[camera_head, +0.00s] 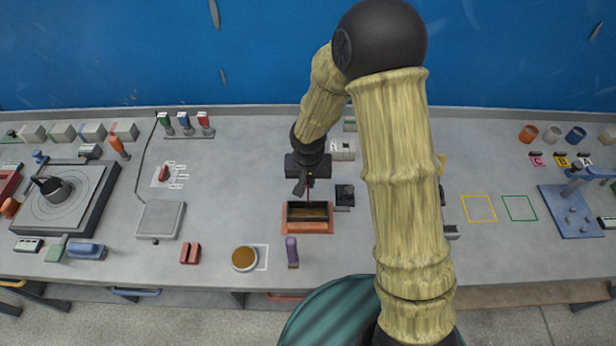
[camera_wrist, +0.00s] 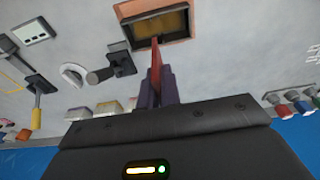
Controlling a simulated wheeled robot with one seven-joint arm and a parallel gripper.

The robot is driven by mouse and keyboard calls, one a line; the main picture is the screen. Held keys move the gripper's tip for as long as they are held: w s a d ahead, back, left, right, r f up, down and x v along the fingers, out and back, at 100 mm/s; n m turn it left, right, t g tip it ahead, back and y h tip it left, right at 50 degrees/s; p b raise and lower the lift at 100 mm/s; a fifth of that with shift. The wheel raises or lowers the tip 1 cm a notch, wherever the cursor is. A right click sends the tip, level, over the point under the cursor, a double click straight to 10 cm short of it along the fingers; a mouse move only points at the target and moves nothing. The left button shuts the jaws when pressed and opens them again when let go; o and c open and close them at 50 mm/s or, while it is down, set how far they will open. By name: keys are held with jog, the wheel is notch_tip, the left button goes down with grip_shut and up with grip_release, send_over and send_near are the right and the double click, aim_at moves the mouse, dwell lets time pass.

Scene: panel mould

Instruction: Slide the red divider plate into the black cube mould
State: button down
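The red divider plate (camera_wrist: 156,62) stands on edge between the fingers of my gripper (camera_wrist: 160,88) in the wrist view. The fingers are shut on it, and its far end points at the orange-brown box (camera_wrist: 182,37). In the head view my gripper (camera_head: 304,188) is just behind that box (camera_head: 308,229); the plate is a thin dark red sliver there. A small black block (camera_head: 344,195), which looks like the black cube mould, stands to the right of my gripper. It also shows in the wrist view (camera_wrist: 120,64), left of the plate. Its inside is unclear.
A purple-handled tool (camera_head: 292,252) and a round dish with brown filling (camera_head: 245,258) stand in front. Two red pieces (camera_head: 190,253) lie farther left. A grey box (camera_head: 343,150) stands behind my gripper. My arm hides part of the bench to the right.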

jog(key=shift+s, duration=0.2)
notch_tip(320, 180, down, 6)
jog(key=b, duration=0.5)
jog(key=shift+r+b, duration=0.1)
jog(key=shift+b, duration=0.25)
jog(key=shift+f+b, duration=2.7)
jog(key=shift+f, duration=0.05)
dwell(2.0)
jog(key=c, duration=1.5)
grip_release()
jog(key=shift+c, duration=0.2)
jog(key=shift+r, duration=0.15)
notch_tip(320, 180, up, 17)
jog(key=s, duration=0.2)
jog(key=shift+s, duration=0.3)
jog(key=shift+a, duration=0.1)
